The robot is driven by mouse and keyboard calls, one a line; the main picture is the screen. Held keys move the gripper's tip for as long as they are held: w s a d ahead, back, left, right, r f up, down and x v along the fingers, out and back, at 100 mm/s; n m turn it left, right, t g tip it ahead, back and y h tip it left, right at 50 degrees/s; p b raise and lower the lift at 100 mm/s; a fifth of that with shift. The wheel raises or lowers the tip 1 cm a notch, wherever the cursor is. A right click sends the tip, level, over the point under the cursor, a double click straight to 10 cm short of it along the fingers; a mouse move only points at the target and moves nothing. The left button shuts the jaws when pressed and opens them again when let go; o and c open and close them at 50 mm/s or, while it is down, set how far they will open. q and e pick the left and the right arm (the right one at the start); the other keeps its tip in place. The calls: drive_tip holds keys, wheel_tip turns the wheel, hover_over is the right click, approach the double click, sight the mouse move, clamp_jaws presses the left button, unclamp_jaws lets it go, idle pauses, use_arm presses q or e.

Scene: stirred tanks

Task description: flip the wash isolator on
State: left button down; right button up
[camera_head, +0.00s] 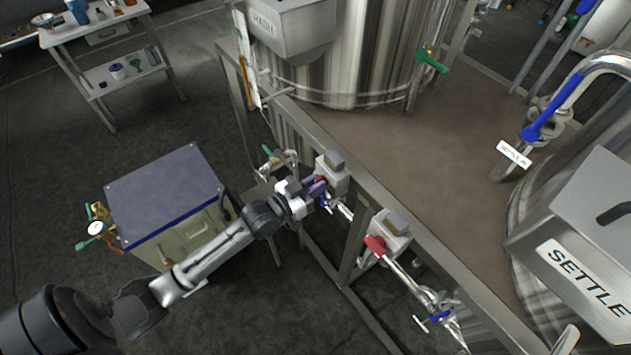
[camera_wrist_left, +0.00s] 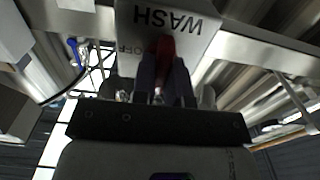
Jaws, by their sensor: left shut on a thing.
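The wash isolator (camera_head: 333,174) is a light grey box on the tank stand's front rail, below the tank marked WASH. In the left wrist view its face (camera_wrist_left: 200,38) shows WASH upside down, with OFF partly covered to the left of the handle. Its red handle (camera_wrist_left: 166,47) sits between the fingers of my left gripper (camera_wrist_left: 164,80), which is shut on it. In the head view my left gripper (camera_head: 316,187) reaches the box from the lower left and covers most of the handle. My right gripper is not in view.
A second grey box (camera_head: 397,225) with a red handle (camera_head: 375,244) is on the same rail, to the right. Pipes with blue valve handles (camera_head: 438,317) hang below. A blue-topped cabinet (camera_head: 165,185) stands left, beside my left arm. The floor at lower centre is clear.

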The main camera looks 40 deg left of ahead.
use_arm(q)
drive_tip(key=c, duration=1.1)
unclamp_jaws()
drive_tip(key=shift+c, duration=0.2)
drive_tip(key=shift+s, duration=0.1)
drive_tip(key=v, duration=1.3)
drive_tip(key=shift+s+p, duration=0.3)
drive_tip(key=shift+p, duration=0.05)
